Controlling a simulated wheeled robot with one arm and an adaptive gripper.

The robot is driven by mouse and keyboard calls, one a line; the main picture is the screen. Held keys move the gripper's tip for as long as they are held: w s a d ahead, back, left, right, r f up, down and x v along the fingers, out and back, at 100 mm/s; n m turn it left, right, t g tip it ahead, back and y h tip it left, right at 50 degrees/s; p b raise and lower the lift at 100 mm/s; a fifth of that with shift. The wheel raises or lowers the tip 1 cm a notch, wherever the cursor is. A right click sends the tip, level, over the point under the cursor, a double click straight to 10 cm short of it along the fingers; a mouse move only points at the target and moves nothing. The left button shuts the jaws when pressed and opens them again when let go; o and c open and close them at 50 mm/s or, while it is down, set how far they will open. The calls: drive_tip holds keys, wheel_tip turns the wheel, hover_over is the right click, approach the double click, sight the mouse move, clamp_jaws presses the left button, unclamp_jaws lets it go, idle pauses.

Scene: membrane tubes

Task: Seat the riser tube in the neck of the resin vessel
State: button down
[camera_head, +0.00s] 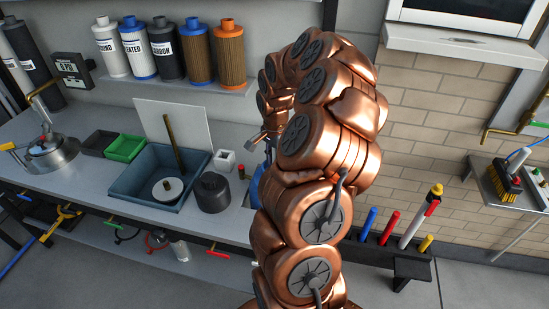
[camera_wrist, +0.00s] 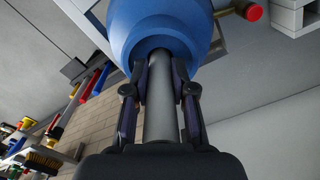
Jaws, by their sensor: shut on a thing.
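The riser tube, a plain grey cylinder (camera_wrist: 160,125), runs up the middle of the wrist view between my fingers. My gripper (camera_wrist: 161,75) is shut on it, with one dark finger on each side. The blue resin vessel (camera_wrist: 150,28) is just beyond the fingertips, its neck opening facing my gripper. The tube's far end lies at or within the dark neck opening; how deep it sits I cannot tell. In the head view only a strip of the blue vessel (camera_head: 261,186) shows beside my copper arm, which hides the tube and most of the gripper.
A blue-grey basin (camera_head: 124,183) holds a brown rod (camera_head: 172,135) and a white disc (camera_head: 167,189). A dark round container (camera_head: 213,192) and a white block (camera_head: 225,160) stand beside it. Filter cartridges (camera_head: 196,52) line the shelf. A red-capped fitting (camera_wrist: 252,12) is near the vessel.

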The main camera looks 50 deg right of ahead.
drive_tip(key=shift+f+b, duration=0.55)
drive_tip(key=shift+b, duration=0.25)
drive_tip(key=c, duration=1)
unclamp_jaws()
drive_tip(key=shift+o, duration=0.2)
drive_tip(key=shift+r, duration=0.2)
wheel_tip(320, 180, up, 12)
drive_tip(key=shift+r+b, duration=0.1)
drive_tip(key=shift+b, duration=1.05)
drive_tip(key=shift+r, duration=0.3)
